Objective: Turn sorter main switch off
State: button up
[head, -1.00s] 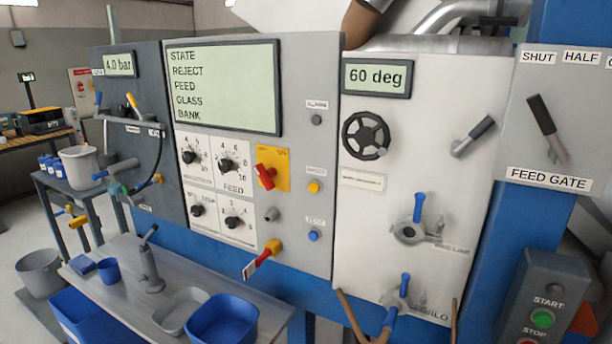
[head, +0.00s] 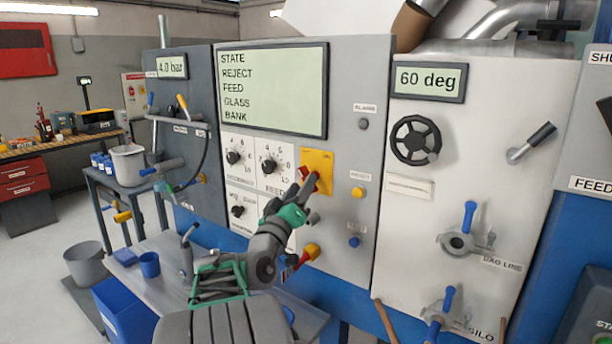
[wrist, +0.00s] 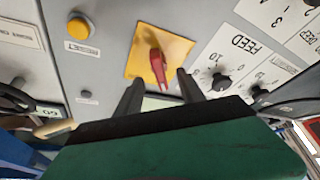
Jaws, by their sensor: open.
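The main switch is a red rotary handle (wrist: 158,66) on a yellow square plate (head: 318,163) in the grey panel. In the head view my gripper (head: 310,183) is in front of the switch and partly hides the red handle. In the wrist view my gripper (wrist: 160,88) is open, with its two dark fingers on either side of the handle's lower end. The wrist view is turned round, so the labels read upside down. I cannot tell whether the fingers touch the handle.
A yellow button (head: 358,193) and a blue button (head: 354,241) sit right of the switch. FEED dials (head: 269,166) are to its left. A red-and-yellow lever (head: 311,252) juts out below. A grey bench (head: 190,270) stands below the panel.

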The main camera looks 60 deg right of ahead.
jog(key=p+x, duration=0.1)
jog(key=x, duration=0.3)
jog(key=shift+a, duration=0.1)
grip_shut()
dwell(0.3)
